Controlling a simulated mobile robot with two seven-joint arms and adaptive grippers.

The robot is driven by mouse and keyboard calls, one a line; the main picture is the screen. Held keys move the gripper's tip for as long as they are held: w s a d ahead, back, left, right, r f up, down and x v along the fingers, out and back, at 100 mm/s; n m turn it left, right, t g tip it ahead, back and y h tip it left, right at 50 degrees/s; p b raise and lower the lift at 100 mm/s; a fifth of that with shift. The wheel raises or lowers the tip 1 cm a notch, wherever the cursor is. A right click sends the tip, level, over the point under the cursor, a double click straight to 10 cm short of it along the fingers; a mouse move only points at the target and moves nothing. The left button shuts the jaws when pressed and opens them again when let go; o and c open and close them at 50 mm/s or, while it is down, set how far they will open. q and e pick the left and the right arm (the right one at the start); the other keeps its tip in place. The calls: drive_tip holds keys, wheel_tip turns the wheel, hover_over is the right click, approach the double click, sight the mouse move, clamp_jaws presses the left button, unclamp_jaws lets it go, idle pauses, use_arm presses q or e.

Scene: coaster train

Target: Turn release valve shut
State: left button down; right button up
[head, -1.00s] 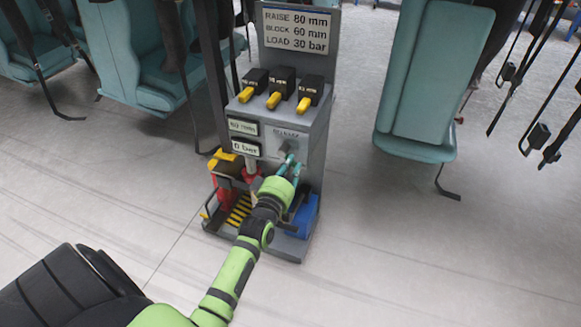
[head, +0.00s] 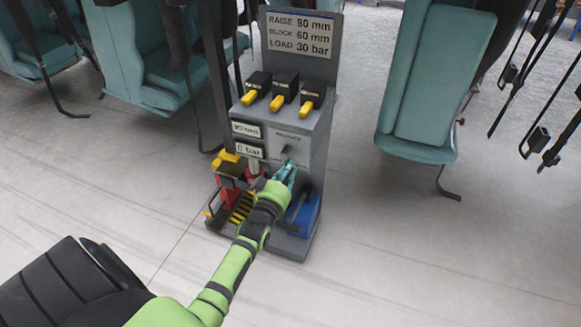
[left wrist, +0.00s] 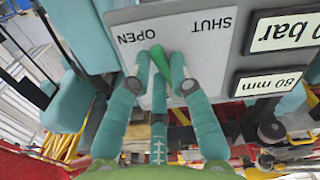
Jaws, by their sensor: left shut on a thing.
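The release valve has a green lever (left wrist: 162,62) on a grey panel marked OPEN and SHUT, seen upside down in the left wrist view. The lever lies between my left gripper's (left wrist: 160,70) teal fingertips, which are shut on it. It is partly hidden by the fingers, and its exact angle is hard to tell. In the head view my left gripper (head: 289,170) is at the grey panel's front, just below the valve's hub (head: 287,153). My right gripper is not in view.
The grey console (head: 314,130) carries several yellow-tipped levers and two displays, reading 80 mm and 0 bar in the left wrist view. A red jack (head: 230,184) and a blue box (head: 305,213) stand at its foot. Teal seats (head: 425,80) stand either side; the floor in front is open.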

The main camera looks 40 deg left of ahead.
use_arm(q)
drive_tip(key=a+m+p, duration=0.1)
drive_tip(key=m, duration=0.3)
drive_tip(key=a+m, duration=0.1)
drive_tip(key=m, duration=0.3)
drive_tip(key=s+a+m+p, duration=0.1)
drive_tip(key=a+m, duration=0.1)
drive_tip(key=m, duration=0.2)
drive_tip(key=shift+r+p, duration=0.2)
drive_tip(key=shift+p, duration=0.1)
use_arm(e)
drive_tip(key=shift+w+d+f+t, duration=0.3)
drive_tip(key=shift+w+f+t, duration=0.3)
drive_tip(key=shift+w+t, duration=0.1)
use_arm(q)
drive_tip(key=shift+a+m, duration=0.1)
drive_tip(key=shift+m, duration=0.2)
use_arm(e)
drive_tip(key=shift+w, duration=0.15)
use_arm(q)
drive_tip(key=c, duration=1.1)
unclamp_jaws()
